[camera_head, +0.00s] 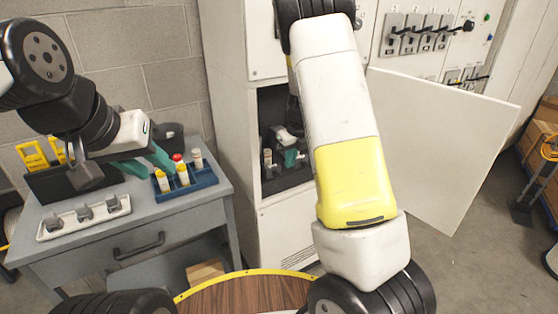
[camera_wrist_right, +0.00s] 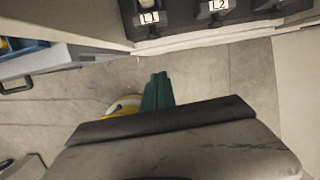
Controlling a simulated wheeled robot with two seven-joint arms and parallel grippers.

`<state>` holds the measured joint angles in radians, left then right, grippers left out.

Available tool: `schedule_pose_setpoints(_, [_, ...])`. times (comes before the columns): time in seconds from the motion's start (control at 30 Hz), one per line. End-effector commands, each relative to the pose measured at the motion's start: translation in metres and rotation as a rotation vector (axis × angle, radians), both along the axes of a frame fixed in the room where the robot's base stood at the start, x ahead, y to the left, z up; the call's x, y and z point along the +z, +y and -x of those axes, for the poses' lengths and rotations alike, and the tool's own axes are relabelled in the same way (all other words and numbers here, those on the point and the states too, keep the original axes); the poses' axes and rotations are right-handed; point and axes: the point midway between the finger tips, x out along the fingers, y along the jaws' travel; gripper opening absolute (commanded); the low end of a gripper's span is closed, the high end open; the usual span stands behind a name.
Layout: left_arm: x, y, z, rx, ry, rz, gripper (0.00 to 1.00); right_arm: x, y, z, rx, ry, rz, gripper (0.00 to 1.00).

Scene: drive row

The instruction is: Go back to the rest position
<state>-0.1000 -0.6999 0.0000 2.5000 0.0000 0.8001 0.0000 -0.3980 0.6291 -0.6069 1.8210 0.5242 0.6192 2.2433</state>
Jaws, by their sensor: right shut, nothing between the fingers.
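My right gripper (camera_wrist_right: 158,92) is shut and empty, its green fingers together in the right wrist view. They point toward a cabinet edge with black holders marked L1 (camera_wrist_right: 149,17) and L2 (camera_wrist_right: 217,6). In the head view, my right gripper (camera_head: 291,157) shows small, at the opening of the grey cabinet (camera_head: 228,110), partly behind my right arm. My left gripper (camera_head: 150,163) is over the grey workbench (camera_head: 140,222), its green fingers apart with nothing seen between them. It is close to the blue rack (camera_head: 200,178).
The blue rack holds several capped cylinders, and a white tray (camera_head: 68,228) lies at the bench front. A white panel (camera_head: 440,140) stands open right of the cabinet. A yellow-rimmed round wooden top (camera_head: 235,292) is near my base. Boxes (camera_head: 548,125) stand far right.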

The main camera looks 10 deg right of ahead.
Motion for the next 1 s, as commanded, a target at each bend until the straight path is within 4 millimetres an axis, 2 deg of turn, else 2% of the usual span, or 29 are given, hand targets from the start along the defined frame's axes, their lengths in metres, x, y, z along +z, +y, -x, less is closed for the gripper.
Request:
schedule_pose_setpoints(0.23, [0.0,0.0,0.0,0.0,0.0,0.0,0.36,0.025,0.0,0.009,0.054,-0.011,-0.006,0.0])
schedule_pose_setpoints(0.37, [0.0,0.0,0.0,0.0,0.0,0.0,0.36,0.057,0.006,0.03,0.264,-0.059,-0.017,0.0])
schedule_pose_setpoints(0.57, [0.0,0.0,0.0,0.0,0.0,0.0,0.36,0.126,0.021,0.089,0.808,-0.221,0.032,0.0])
schedule_pose_setpoints(0.7, [0.0,0.0,0.0,0.0,0.0,0.0,0.36,0.168,0.028,0.136,1.204,-0.355,0.142,0.0])
schedule_pose_setpoints(0.9, [0.0,0.0,0.0,0.0,0.0,0.0,0.36,0.211,0.033,0.209,1.766,-0.514,0.414,0.0])
schedule_pose_setpoints(1.0, [0.0,0.0,0.0,0.0,0.0,0.0,0.36,0.222,0.034,0.245,2.033,-0.55,0.588,0.0])
